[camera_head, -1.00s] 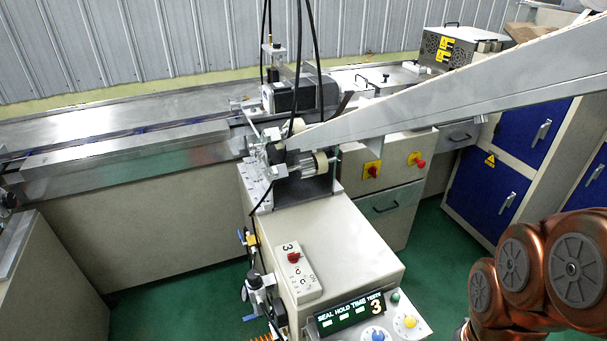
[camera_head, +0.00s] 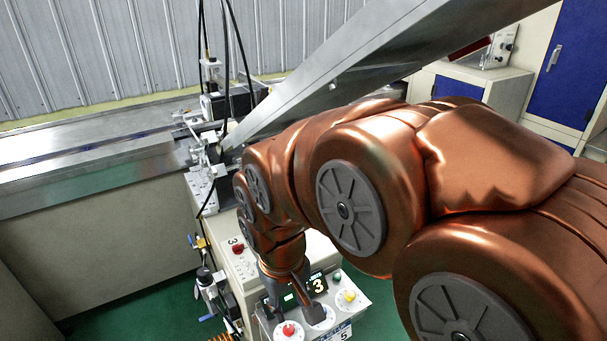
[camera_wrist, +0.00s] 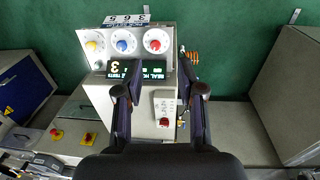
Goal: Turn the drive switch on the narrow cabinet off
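A beige narrow cabinet (camera_wrist: 98,97) carries a pale switch plate (camera_wrist: 166,105) with a red knob (camera_wrist: 165,122). I cannot read the knob's exact setting. My gripper (camera_wrist: 160,72) is open and empty above the cabinet. Its two dark fingers are apart, with the display panel and switch plate between them in the wrist view. I cannot judge the gap in height.
A dial panel (camera_wrist: 110,42) with yellow, blue and red dials adjoins a lit display (camera_wrist: 143,70). Hoses and valves (camera_head: 207,285) line the cabinet's left side. A long metal beam (camera_head: 320,85) slants overhead.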

